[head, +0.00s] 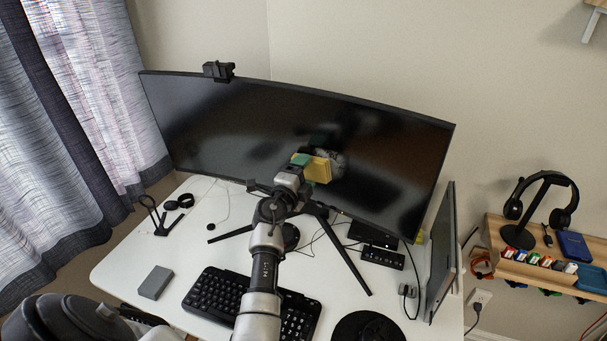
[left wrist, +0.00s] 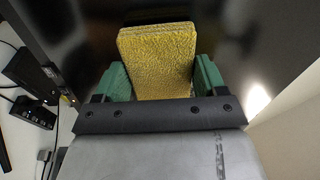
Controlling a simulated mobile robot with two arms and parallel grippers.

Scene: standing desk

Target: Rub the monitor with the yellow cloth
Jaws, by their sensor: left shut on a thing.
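The wide curved monitor (head: 250,125) stands at the back of the white desk, its dark screen facing me. My left gripper (head: 307,166) is in front of the screen, a little right of its middle. It is shut on the yellow cloth (head: 319,170), which looks like a flat folded block. In the left wrist view the cloth (left wrist: 158,62) sits between the two green fingertips, with the dark screen (left wrist: 95,40) close behind it. I cannot tell whether the cloth touches the screen. My right gripper is not in view.
A black keyboard (head: 215,294) lies on the desk (head: 130,262) below my left arm. A grey box (head: 156,282) is left of it. A second, thin screen (head: 440,255) stands at the right edge. A webcam (head: 217,70) tops the monitor. A wall shelf (head: 490,228) holds headphones (head: 541,205).

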